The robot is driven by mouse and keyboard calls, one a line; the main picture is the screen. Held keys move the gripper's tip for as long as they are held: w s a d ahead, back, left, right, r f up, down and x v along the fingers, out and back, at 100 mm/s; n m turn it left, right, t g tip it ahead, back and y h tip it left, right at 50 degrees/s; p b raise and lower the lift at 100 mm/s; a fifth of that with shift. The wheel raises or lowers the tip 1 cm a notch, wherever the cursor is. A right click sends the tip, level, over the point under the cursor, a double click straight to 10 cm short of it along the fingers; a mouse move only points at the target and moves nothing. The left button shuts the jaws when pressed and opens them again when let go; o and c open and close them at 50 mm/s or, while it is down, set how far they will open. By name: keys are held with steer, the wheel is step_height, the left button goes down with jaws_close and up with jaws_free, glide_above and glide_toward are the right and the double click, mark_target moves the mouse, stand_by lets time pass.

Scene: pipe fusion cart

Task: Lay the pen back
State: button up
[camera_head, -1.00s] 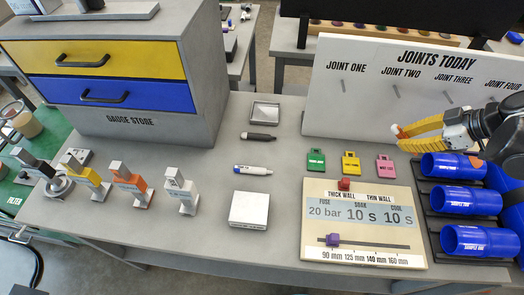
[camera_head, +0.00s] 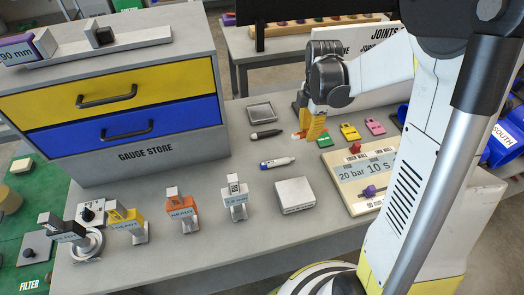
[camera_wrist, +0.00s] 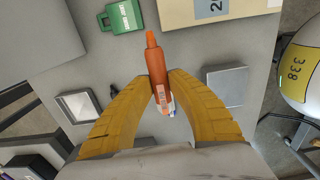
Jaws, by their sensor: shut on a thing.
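My gripper (camera_head: 314,130) is shut on an orange pen (camera_wrist: 158,65). In the wrist view the pen sits between the two yellow fingers, its narrow end pointing up the picture and a pale label on its body. It is held over the grey table, and I cannot tell how high. A white pen with a blue end (camera_head: 277,163) lies on the table, below and left of my gripper in the head view. A dark pen (camera_head: 266,134) lies left of my gripper. In the wrist view, the orange pen mostly hides the white pen.
A small metal tray (camera_head: 261,113) and a white block (camera_head: 294,195) stand near the pens. The green tag (camera_head: 323,140) lies close to my gripper. The settings panel (camera_head: 345,185) is partly hidden by my arm. The gauge drawers (camera_head: 115,95) stand left.

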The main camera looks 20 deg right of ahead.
steer(key=shift+d, duration=0.1)
steer(key=b, duration=0.4)
glide_above(270, 150)
step_height(270, 150, down, 7)
steer(key=shift+d+f, duration=0.1)
steer(key=shift+d, duration=0.05)
steer(key=shift+w+a+f+b, duration=0.15)
steer(key=shift+f+b, duration=0.45)
steer(key=shift+f, duration=1.1)
steer(key=shift+f+b, duration=0.2)
steer(key=shift+b, duration=0.1)
steer(key=o, duration=0.9)
steer(key=shift+r, duration=0.1)
